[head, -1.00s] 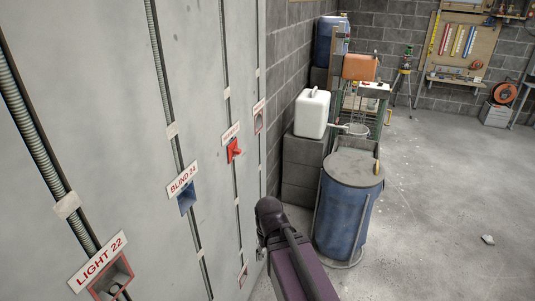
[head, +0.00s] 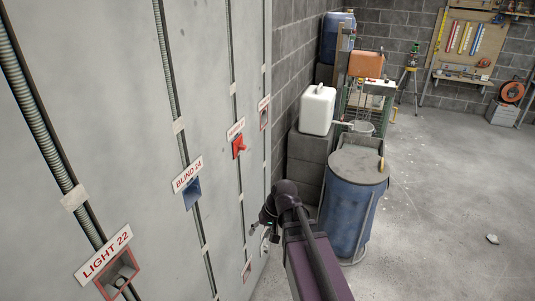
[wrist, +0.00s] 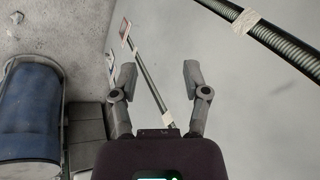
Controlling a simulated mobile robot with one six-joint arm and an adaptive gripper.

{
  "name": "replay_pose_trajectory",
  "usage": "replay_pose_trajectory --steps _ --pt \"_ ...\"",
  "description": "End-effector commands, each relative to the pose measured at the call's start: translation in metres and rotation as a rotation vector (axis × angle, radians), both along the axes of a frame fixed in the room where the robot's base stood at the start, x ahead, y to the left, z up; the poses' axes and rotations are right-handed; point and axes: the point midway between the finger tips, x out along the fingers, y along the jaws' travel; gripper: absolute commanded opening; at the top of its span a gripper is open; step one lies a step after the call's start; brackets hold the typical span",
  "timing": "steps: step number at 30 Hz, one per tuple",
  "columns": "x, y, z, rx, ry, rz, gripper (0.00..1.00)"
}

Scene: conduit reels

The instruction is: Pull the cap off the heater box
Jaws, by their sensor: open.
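A red box with a red cap-like piece sticking out (head: 239,147) sits on the wall panel in the head view, under a white label too small to read surely. It looks like the capped box of the task. My gripper (head: 258,231) is below and to the right of it, near the panel, apart from it. In the wrist view my gripper (wrist: 158,75) is open, its two fingers spread and empty. A small red-edged label or box (wrist: 125,29) shows beyond the fingers; I cannot tell which one it is.
The panel also bears an open red box labelled LIGHT 22 (head: 119,272) and a blue box labelled BLIND 24 (head: 191,192), with conduits between. A blue drum (head: 350,208) stands right of my arm, near grey blocks (head: 307,165) and a white canister (head: 318,108). Floor at right is mostly clear.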

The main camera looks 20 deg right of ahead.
Motion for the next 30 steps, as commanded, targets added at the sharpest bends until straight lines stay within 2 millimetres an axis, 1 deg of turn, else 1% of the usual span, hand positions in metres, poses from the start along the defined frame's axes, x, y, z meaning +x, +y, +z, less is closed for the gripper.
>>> replay_pose_trajectory --steps 1,7,12,17,21,24,27,30 --pt "0.015 0.001 0.005 0.059 -0.016 -0.019 0.60" --pt "0.060 0.006 0.032 0.309 -0.091 -0.098 0.60" --pt "0.098 0.000 0.062 0.521 -0.158 -0.173 0.60" --pt "0.133 -0.016 0.095 0.719 -0.226 -0.249 0.60" --pt "0.160 -0.036 0.125 0.881 -0.282 -0.314 0.60" --pt "0.174 -0.051 0.143 0.979 -0.315 -0.353 0.60" --pt "0.184 -0.064 0.157 1.052 -0.340 -0.383 0.60" --pt "0.190 -0.072 0.166 1.101 -0.356 -0.402 0.60"
